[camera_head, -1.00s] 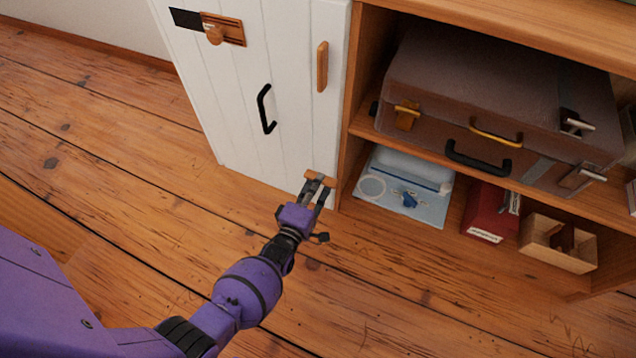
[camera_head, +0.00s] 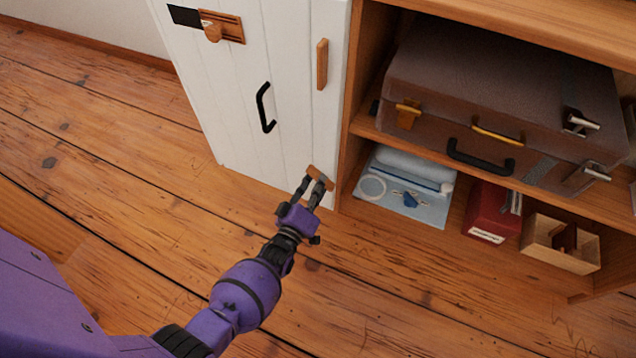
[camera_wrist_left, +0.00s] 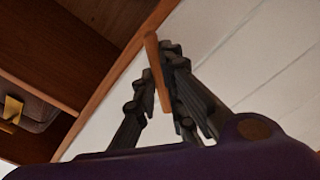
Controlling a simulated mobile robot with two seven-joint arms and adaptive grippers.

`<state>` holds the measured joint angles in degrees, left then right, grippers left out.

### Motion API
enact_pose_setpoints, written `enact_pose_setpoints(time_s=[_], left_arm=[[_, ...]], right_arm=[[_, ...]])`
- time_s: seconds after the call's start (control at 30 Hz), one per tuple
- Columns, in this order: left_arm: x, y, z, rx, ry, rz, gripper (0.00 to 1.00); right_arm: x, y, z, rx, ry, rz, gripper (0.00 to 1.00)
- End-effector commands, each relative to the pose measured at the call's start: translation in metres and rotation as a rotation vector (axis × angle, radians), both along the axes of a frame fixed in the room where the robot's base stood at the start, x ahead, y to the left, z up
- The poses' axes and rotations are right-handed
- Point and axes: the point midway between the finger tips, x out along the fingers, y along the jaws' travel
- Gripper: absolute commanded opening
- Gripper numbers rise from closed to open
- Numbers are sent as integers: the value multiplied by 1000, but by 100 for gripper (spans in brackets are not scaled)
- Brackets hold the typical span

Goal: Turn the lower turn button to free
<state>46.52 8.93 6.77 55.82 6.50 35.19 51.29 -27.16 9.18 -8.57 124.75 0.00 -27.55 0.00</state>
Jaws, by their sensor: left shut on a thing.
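The lower turn button (camera_head: 319,176) is a small wooden bar low on the white door (camera_head: 258,45), near its right edge. It lies aslant in the head view, its right end lower. My left gripper (camera_head: 318,184) is shut on the lower turn button. The left wrist view shows the wooden bar (camera_wrist_left: 155,65) between the dark fingers (camera_wrist_left: 160,85), which partly hide it. The upper turn button (camera_head: 322,64) is upright near the door's right edge. My right gripper is not in view.
The door has a black handle (camera_head: 264,108) and a wooden latch (camera_head: 222,27). To the right, an open shelf unit (camera_head: 590,205) holds a suitcase (camera_head: 480,85), a red box (camera_head: 488,212) and a wooden tray (camera_head: 575,262). The plank floor (camera_head: 110,165) in front is clear.

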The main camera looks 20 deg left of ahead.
Motion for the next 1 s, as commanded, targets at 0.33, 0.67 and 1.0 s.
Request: enact_pose_setpoints(time_s=[0.33, 0.67, 1.0], left_arm=[[-1, 0, -1, 326, -10, 1, 0], [-1, 0, -1, 629, -20, 0, 0], [-1, 0, -1, 849, -27, 0, 0]], right_arm=[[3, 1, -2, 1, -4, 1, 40], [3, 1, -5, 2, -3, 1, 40], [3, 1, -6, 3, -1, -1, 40]])
